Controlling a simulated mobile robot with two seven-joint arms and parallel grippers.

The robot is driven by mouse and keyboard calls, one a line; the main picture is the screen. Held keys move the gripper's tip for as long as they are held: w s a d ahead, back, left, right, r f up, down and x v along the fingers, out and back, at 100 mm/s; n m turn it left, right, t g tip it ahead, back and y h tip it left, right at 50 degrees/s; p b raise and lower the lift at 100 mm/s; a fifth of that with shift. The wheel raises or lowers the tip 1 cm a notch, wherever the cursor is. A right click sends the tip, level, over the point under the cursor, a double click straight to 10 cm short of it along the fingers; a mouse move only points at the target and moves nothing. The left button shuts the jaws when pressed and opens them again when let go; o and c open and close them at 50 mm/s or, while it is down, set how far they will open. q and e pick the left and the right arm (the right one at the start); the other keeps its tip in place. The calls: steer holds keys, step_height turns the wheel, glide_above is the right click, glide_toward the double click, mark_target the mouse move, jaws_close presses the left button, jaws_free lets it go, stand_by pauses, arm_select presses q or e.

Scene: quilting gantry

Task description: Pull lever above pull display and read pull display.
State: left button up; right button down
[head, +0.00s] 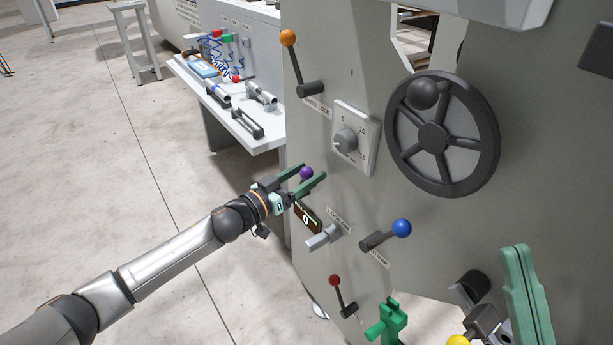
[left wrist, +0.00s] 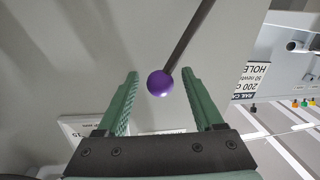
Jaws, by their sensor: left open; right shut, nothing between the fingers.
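The lever with a purple ball knob (head: 306,172) is on the grey machine panel. Its dark rod (left wrist: 188,42) runs up and right from the knob in the left wrist view. My left gripper (head: 314,171) is open, with its green fingers on either side of the purple knob (left wrist: 159,83); gaps show between knob and fingers. A small dark display (head: 307,217) just below the gripper shows "0". Its upper part is partly hidden by my gripper. My right gripper (head: 515,250) is shut and empty at the lower right, away from the lever.
The panel also carries an orange-knobbed lever (head: 288,38), a dial (head: 347,142), a black handwheel (head: 433,136), a grey handle (head: 322,238), a blue-knobbed lever (head: 401,228) and a red-knobbed lever (head: 335,281). A white bench (head: 262,146) with tools stands behind.

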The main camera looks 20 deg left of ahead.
arm_select(q)
steer(key=shift+w+d, duration=0.1)
steer(key=shift+w, duration=0.15)
steer(key=shift+c, duration=0.4)
jaws_close()
stand_by(0.9)
